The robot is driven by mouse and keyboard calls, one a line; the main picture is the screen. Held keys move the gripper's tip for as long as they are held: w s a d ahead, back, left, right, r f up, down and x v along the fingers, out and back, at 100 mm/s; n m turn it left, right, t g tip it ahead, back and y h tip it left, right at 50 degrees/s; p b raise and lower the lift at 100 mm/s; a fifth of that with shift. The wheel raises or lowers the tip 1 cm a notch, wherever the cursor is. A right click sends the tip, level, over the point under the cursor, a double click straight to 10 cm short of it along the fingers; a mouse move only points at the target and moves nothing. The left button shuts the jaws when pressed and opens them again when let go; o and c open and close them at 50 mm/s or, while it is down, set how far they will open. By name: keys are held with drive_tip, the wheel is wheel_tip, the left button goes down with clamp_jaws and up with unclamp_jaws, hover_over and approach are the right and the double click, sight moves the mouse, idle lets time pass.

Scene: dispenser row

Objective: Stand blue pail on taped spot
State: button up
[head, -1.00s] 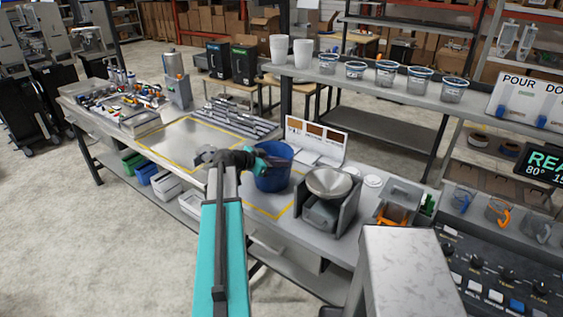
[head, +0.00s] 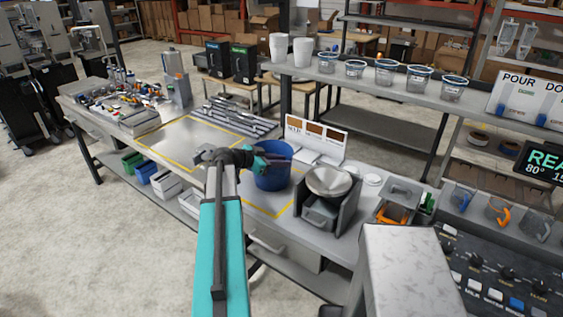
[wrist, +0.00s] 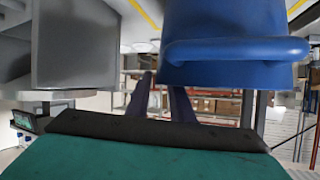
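The blue pail (head: 272,180) stands upright on the workbench, left of the metal bowl stand. A yellow tape outline (head: 283,212) on the bench shows around its front; whether the base is fully inside is hidden. My gripper (head: 277,159) is at the pail's upper part in the head view, overlapping its rim. In the wrist view the pail (wrist: 235,20) and its thick blue handle (wrist: 235,50) fill the upper right. My gripper's two dark fingers (wrist: 165,90) are apart with nothing visible between them, to the left of most of the handle.
A metal bowl (head: 329,181) sits in a grey stand (head: 345,212) close to the pail's right. A larger taped area (head: 180,140) lies clear at left. A labelled board (head: 316,137) stands behind. A shelf with several cups (head: 355,68) runs above the bench's back right.

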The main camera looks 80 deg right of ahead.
drive_tip(key=b+v, duration=0.4)
drive_tip(key=v, duration=0.7)
drive_tip(key=shift+w+a, duration=0.25)
drive_tip(key=shift+w, duration=0.05)
drive_tip(key=shift+r, duration=0.1)
